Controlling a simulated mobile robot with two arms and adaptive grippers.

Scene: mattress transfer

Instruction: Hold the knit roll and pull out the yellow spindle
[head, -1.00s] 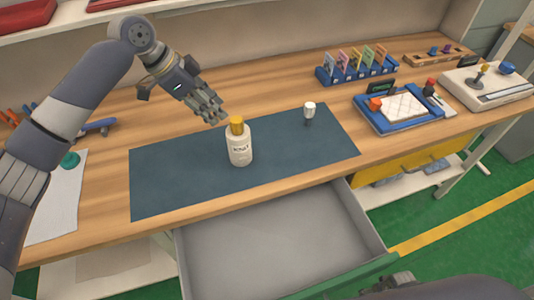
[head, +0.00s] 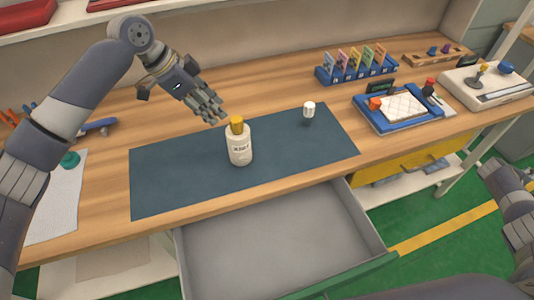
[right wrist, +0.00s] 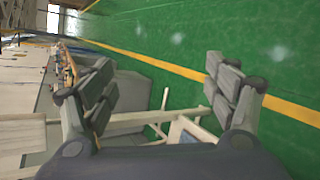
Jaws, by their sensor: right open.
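The knit roll (head: 239,149) is a white, bottle-shaped piece with dark lettering, upright on the dark mat (head: 180,170). The yellow spindle (head: 237,125) sticks up from its top. My left gripper (head: 220,112) is just above and left of the spindle, seemingly apart from it. Its fingers point down and right, and I cannot tell whether they are open or shut. My right gripper (right wrist: 165,95) is open and empty in the right wrist view, facing the green floor away from the roll. Its arm shows at the right edge of the head view.
A small white-topped piece (head: 309,110) stands on the mat's right part. An open, empty grey drawer (head: 270,240) juts out below the bench's front edge. A blue card rack (head: 357,75) and a blue tray (head: 378,124) stand at the right.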

